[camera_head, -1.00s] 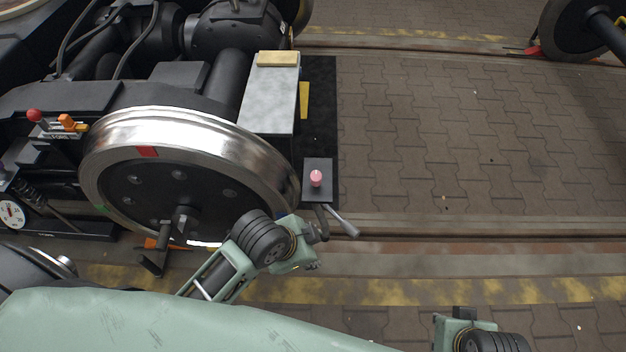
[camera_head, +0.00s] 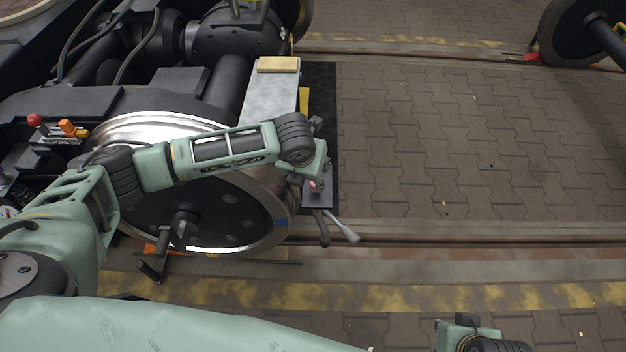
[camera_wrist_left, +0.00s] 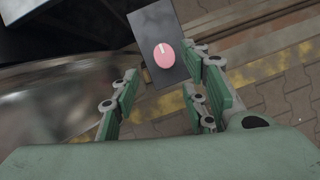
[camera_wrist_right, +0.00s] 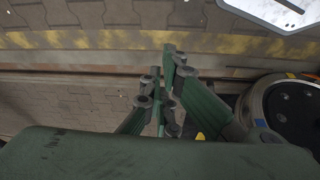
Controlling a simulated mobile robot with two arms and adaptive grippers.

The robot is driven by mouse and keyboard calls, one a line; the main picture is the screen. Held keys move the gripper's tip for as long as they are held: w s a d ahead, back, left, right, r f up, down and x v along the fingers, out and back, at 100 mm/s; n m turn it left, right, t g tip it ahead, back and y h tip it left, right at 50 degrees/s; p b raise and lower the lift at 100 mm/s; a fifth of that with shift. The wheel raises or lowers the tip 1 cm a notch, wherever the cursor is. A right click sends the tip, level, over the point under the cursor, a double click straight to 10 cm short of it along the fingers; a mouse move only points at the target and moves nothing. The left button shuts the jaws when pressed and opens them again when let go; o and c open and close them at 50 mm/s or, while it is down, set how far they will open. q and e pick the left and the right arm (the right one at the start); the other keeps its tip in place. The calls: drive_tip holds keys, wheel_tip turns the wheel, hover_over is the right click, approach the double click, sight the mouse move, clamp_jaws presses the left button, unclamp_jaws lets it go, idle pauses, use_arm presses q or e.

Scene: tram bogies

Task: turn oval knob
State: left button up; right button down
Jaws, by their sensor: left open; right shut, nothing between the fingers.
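The oval knob (camera_head: 315,186) is pink and sits on a dark plate (camera_head: 318,199) beside the wheel. In the left wrist view the knob (camera_wrist_left: 164,55) shows a pale line across its top, tilted slightly from the picture's vertical. My left gripper (camera_head: 319,172) is over the knob and partly hides it in the head view. Its fingers (camera_wrist_left: 163,66) are open, with the knob between and just beyond the tips; I see no clear contact. My right gripper (camera_wrist_right: 167,62) is shut and empty, away from the knob over the floor.
A large steel wheel (camera_head: 215,240) stands left of the knob, partly behind my left arm. A grey box (camera_head: 268,98) with a yellowish block (camera_head: 278,64) stands above. Paved floor (camera_head: 440,140) to the right is clear.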

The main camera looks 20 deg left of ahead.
sight(312, 183)
use_arm(q)
drive_tip(key=b+x, duration=0.1)
drive_tip(key=x, duration=0.2)
drive_tip(key=shift+f, duration=0.1)
drive_tip(key=b+x, duration=0.1)
drive_tip(key=x, duration=0.3)
drive_tip(key=shift+w+f+b, duration=0.1)
drive_tip(key=shift+f+b, duration=0.05)
drive_tip(key=shift+b, duration=0.15)
use_arm(e)
drive_tip(key=shift+s+d+r, duration=0.1)
drive_tip(key=shift+s+r, duration=0.35)
drive_tip(key=shift+r, duration=0.25)
use_arm(q)
drive_tip(key=c, duration=1)
drive_tip(key=shift+a, duration=0.1)
use_arm(e)
drive_tip(key=shift+r, duration=0.1)
